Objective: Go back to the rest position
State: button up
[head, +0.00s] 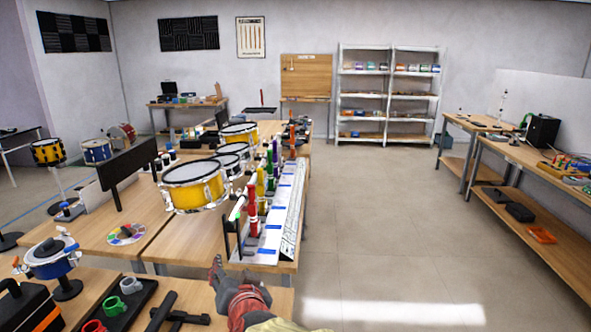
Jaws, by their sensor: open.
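My gripper (216,268) shows at the bottom centre of the head view, at the end of my red and grey arm. Its dark fingers point up and away, over the front edge of the wooden table. The jaws are open and I see nothing held between them. The fingers are small in the picture. Just beyond and to the right of them is a white rack (262,256) with coloured upright pieces. Whether the gripper touches the tabletop below cannot be told.
Yellow drums (192,192) stand on the long table (105,236) beyond. Open floor (390,240) lies right, before a side bench (545,165).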

jog(key=s+d+r+n+g, duration=0.1)
jog(key=s+d, duration=0.2)
jog(key=d, duration=0.3)
jog(key=s+d+r+n+g, duration=0.1)
jog(key=s+d+g, duration=0.1)
jog(key=s+d, duration=0.3)
jog(key=s+d+f+g+h, duration=0.2)
jog(key=s+d+f, duration=0.1)
jog(key=s+d, duration=0.6)
jog(key=s+d+f+g+h, duration=0.2)
jog(key=s+d+f+h, duration=0.1)
jog(key=s+d, duration=0.6)
jog(key=d, duration=0.4)
jog(key=shift+d+f+p, duration=0.25)
jog(key=shift+p, duration=0.1)
jog(key=shift+c, duration=0.3)
jog(key=shift+c, duration=0.5)
